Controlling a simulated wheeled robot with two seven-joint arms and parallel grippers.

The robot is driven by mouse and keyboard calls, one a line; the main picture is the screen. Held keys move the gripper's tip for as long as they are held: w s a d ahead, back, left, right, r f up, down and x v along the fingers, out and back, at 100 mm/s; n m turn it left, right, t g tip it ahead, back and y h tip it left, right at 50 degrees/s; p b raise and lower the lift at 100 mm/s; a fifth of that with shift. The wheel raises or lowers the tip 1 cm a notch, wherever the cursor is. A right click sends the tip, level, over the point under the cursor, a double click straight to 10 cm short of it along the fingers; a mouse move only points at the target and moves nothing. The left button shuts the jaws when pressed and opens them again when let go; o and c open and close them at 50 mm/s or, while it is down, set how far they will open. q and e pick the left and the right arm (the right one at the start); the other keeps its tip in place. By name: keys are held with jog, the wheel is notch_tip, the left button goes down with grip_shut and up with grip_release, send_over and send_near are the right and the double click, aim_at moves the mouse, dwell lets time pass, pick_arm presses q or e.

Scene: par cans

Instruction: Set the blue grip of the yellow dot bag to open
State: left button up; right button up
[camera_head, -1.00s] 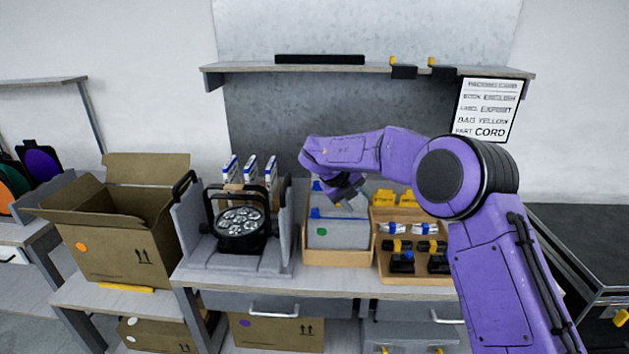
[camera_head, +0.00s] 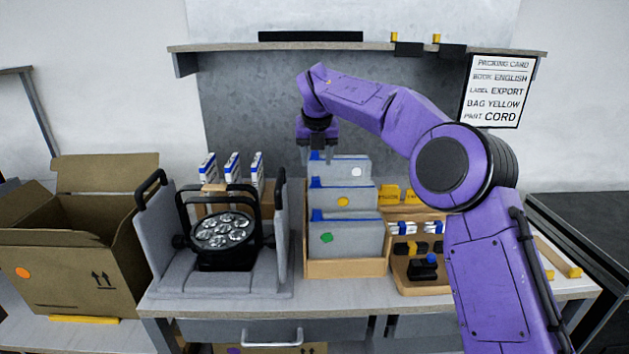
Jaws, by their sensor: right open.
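Three grey bags with blue top edges and grips stand one behind another in a wooden rack (camera_head: 345,268). The yellow dot bag (camera_head: 360,198) is the middle one, and its blue grip (camera_head: 316,182) is at its upper left. The green dot bag (camera_head: 355,238) is in front and the white dot bag (camera_head: 340,170) is behind. My right gripper (camera_head: 318,160) points down, open and empty, above the left end of the bags, close to the rear bag's grip. I cannot tell whether it touches anything. My left gripper is not in view.
A black par can lamp (camera_head: 222,232) sits in a grey foam holder (camera_head: 155,235) left of the rack. An open cardboard box (camera_head: 75,270) is further left. A wooden tray (camera_head: 425,288) with small parts is to the right. A shelf (camera_head: 365,46) and packing card (camera_head: 497,90) are behind.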

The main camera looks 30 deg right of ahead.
aim_at(316, 178)
jog(key=p+x, duration=0.1)
jog(key=x, duration=0.7)
jog(key=shift+d+f, duration=0.1)
grip_shut()
